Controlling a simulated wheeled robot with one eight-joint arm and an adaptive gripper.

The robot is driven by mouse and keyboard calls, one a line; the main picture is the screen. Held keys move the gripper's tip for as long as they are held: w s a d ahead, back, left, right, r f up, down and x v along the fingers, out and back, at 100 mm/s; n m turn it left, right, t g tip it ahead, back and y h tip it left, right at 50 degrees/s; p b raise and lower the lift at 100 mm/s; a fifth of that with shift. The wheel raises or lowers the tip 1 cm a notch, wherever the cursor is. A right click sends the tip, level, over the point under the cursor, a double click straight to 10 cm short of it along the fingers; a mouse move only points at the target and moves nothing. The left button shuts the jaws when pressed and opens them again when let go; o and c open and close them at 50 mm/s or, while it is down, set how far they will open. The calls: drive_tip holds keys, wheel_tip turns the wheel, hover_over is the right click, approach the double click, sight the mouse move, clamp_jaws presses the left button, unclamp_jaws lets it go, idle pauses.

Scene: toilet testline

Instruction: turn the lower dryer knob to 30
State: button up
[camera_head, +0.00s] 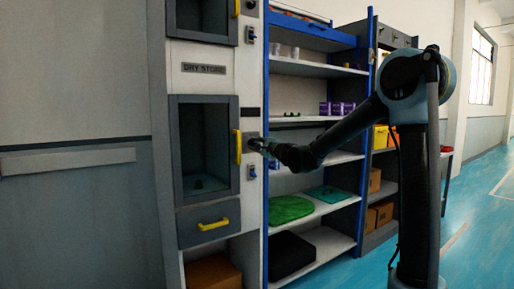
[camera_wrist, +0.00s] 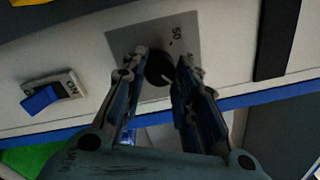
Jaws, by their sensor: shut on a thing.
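The lower dryer knob (camera_wrist: 159,71) is a small dark round knob on a grey dial plate (camera_wrist: 148,36). A pale mark shows on its lower right edge, and "50" is printed on the plate above right. My gripper (camera_wrist: 160,72) has its two fingers on either side of the knob, shut on it; the fingers cover parts of the plate and its other numbers. In the head view my gripper (camera_head: 260,146) reaches from the right to the dryer's front panel, beside the lower door's yellow handle (camera_head: 238,147). The knob is too small and covered to read there.
A blue rocker switch (camera_wrist: 42,98) marked ON sits left of the plate in the wrist view. The lower dryer door (camera_head: 205,150) is closed, with a drawer (camera_head: 208,222) below. Open shelves with cups, purple tins and green items stand right of the panel.

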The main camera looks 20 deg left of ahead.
drive_tip(key=shift+w+d+f, duration=0.1)
drive_tip(key=shift+d, duration=0.05)
drive_tip(key=o, duration=0.9)
drive_tip(key=shift+w+f, duration=0.1)
drive_tip(key=shift+o, duration=0.8)
drive_tip(key=v, duration=1.2)
